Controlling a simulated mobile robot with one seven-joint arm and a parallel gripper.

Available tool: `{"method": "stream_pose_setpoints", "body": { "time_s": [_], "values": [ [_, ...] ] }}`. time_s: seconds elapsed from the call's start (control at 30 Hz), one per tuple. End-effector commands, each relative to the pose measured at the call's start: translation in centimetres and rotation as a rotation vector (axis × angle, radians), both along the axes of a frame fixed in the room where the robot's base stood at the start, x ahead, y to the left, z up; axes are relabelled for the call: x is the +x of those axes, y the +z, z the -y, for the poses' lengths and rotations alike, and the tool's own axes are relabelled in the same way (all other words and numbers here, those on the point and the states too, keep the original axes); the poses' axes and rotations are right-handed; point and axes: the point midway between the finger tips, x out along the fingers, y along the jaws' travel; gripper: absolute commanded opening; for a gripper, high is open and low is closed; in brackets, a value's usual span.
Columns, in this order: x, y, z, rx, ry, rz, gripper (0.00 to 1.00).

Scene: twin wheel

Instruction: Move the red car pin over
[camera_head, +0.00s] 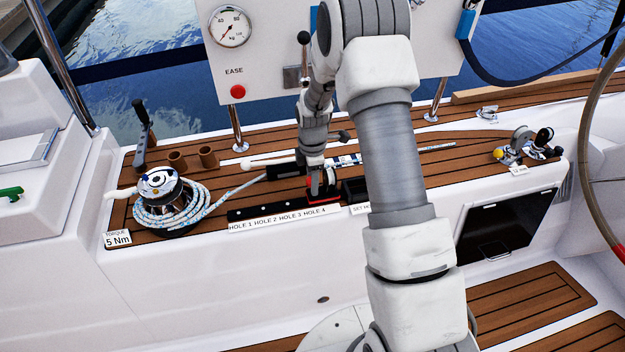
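A black track (250,211) lies along the deck edge, with several holes and a white label strip reading HOLE 1 to HOLE 4 below it. The red car (313,199) sits at the track's right end, by HOLE 4. My gripper (320,190) points down at the red car and overlaps it in the picture. The pin is hidden or too small to make out. I cannot tell whether the fingers are open, shut or touching the car.
A winch (160,187) with rope coiled round it stands left of the track. A white panel (270,50) with a gauge (230,26) and a red EASE button (238,91) stands behind. A black box (355,190) sits right of the car. A steering wheel rim (587,130) is at far right.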

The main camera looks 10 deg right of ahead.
Motion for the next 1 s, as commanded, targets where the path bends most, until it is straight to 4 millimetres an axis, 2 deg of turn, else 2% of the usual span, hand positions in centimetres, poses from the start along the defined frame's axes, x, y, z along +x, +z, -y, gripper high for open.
{"method": "stream_pose_setpoints", "body": {
  "time_s": [0.03,0.2,0.27,1.0],
  "values": [
    [0.0,0.01,0.01,0.0,0.0,0.0,0.39],
    [0.0,0.02,0.01,0.0,0.0,0.0,0.09],
    [0.0,0.02,0.01,0.0,0.0,0.0,0.0],
    [0.0,0.03,0.02,0.0,0.0,0.0,0.0]
  ]
}}
